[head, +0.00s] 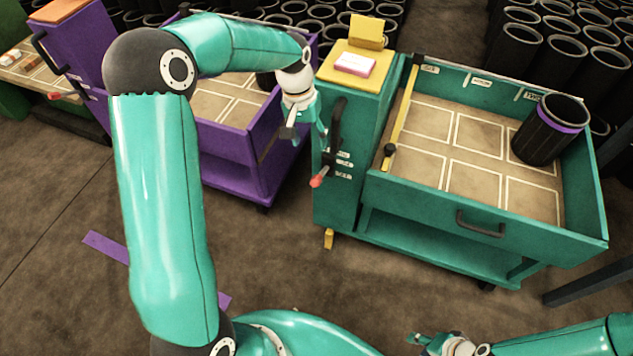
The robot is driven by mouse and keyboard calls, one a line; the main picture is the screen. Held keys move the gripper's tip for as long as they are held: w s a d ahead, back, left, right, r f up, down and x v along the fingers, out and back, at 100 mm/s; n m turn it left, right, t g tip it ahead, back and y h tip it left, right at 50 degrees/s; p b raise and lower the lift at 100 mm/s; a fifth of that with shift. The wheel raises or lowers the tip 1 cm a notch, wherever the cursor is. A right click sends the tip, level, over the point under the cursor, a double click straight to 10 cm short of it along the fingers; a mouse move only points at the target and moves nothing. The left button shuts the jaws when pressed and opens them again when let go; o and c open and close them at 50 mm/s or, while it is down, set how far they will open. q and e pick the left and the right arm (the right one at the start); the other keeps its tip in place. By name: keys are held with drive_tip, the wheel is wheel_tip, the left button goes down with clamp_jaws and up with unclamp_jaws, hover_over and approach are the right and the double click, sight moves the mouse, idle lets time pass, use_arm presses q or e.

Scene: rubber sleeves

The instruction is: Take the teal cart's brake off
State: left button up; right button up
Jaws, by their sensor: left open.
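The teal cart (420,228) stands right of centre, with a tall end box on its left. A lever with a red tip (317,181) sticks out low on that box's front, pointing down and left. Small labels (344,165) sit to its right; I cannot read them. A dark upright handle (336,122) is above the lever. My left gripper (305,135) is open and empty, left of the dark handle and above the red tip, apart from the lever as far as I can see. My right gripper (422,338) is low at the bottom edge; its fingers are too small to judge.
A black sleeve with a purple band (545,130) stands in the teal cart's tray. A purple cart (232,165) is close on the left, partly behind my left arm. Its red-tipped lever (55,96) shows at far left. Many black sleeves stand behind.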

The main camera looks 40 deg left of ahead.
sight(316, 176)
use_arm(q)
drive_tip(key=f, duration=0.5)
drive_tip(key=d+f, duration=0.1)
drive_tip(key=f, duration=0.5)
drive_tip(key=d+f, duration=0.1)
drive_tip(key=f, duration=0.4)
drive_tip(key=shift+w+f, duration=0.2)
drive_tip(key=shift+w, duration=0.1)
clamp_jaws()
